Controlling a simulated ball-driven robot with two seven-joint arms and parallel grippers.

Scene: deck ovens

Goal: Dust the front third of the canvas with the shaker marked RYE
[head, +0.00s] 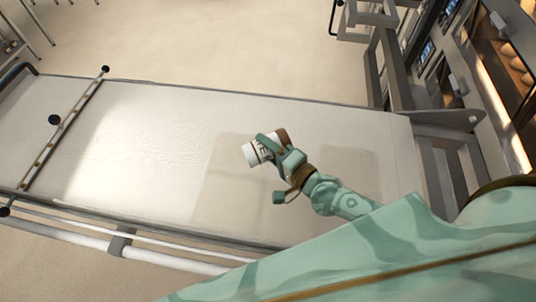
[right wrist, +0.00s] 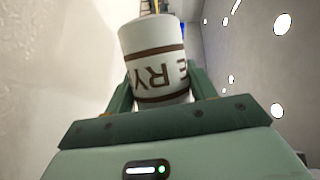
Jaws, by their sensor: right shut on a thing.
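The shaker marked RYE (head: 263,150) is a white cylinder with brown bands and a brown end. My right gripper (head: 272,149) is shut around it and holds it over the canvas, tilted well over on its side. In the right wrist view the shaker (right wrist: 155,60) sits between the two green fingers (right wrist: 158,90), with the letters RY and part of an E showing upside down. The canvas (head: 150,130) is a long pale sheet on the loader frame. Whether flour is falling cannot be told. My left gripper is not in view.
A bar with dark knobs (head: 66,125) crosses the canvas at the left. Metal rails (head: 150,257) run along the near edge. Deck ovens with lit openings (head: 500,65) stand at the right, behind a metal frame (head: 390,70).

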